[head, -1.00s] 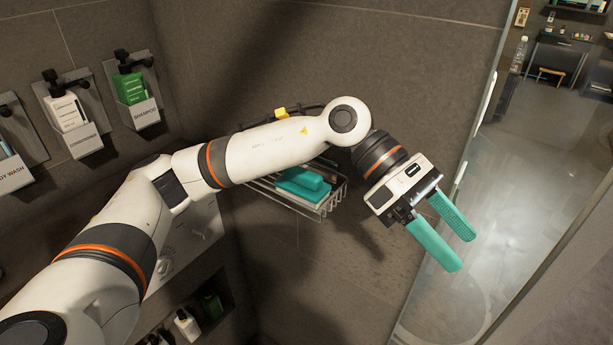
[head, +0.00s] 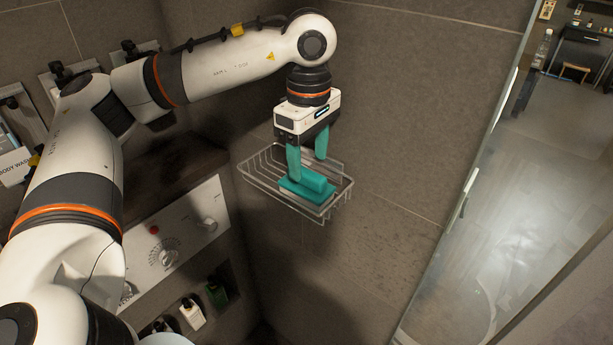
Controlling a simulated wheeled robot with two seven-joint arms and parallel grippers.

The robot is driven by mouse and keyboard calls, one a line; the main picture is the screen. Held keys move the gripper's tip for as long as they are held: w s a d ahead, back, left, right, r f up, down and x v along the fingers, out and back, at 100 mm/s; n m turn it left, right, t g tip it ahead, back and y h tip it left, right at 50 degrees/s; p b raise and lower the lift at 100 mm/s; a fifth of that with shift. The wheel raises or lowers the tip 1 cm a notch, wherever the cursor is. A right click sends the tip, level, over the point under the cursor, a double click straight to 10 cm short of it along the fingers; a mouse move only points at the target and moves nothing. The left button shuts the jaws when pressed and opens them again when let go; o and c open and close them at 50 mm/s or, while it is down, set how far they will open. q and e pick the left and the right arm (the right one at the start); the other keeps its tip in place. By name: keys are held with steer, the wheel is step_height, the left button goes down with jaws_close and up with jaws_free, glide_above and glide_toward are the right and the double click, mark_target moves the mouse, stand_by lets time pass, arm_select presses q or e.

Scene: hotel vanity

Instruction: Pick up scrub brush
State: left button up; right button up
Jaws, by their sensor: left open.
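The teal scrub brush (head: 310,187) lies in a wire basket (head: 346,196) on the dark tiled wall, in the middle of the head view. My left gripper (head: 307,168) points down over the basket and is open. Its two teal fingers are apart. The nearer left finger reaches down beside the brush, at its left end in the picture; the other finger ends behind and above it. I cannot tell whether either finger touches the brush. My right gripper is not in view.
A control panel with knobs (head: 176,245) is on the wall at the left, with bottles (head: 192,312) in a niche below. A glass door (head: 470,190) stands to the right. The wall between basket and door is clear.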

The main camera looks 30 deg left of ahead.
mark_target(306, 172)
arm_select(q)
steer(key=f, duration=0.2)
steer(key=f+p, duration=0.2)
steer(key=f, duration=0.1)
steer(key=shift+a+f, duration=0.25)
steer(key=shift+f, duration=0.2)
steer(key=c, duration=0.7)
steer(key=shift+c, duration=0.3)
steer(key=shift+s+d+b, duration=0.1)
steer(key=shift+b, duration=0.25)
step_height(306, 172, up, 7)
steer(key=shift+b, duration=1.2)
steer(key=s+a+b, duration=0.1)
steer(key=s+b, duration=0.2)
steer(key=s, duration=1.6)
steer(key=shift+s+a, duration=0.3)
steer(key=shift+s, duration=0.1)
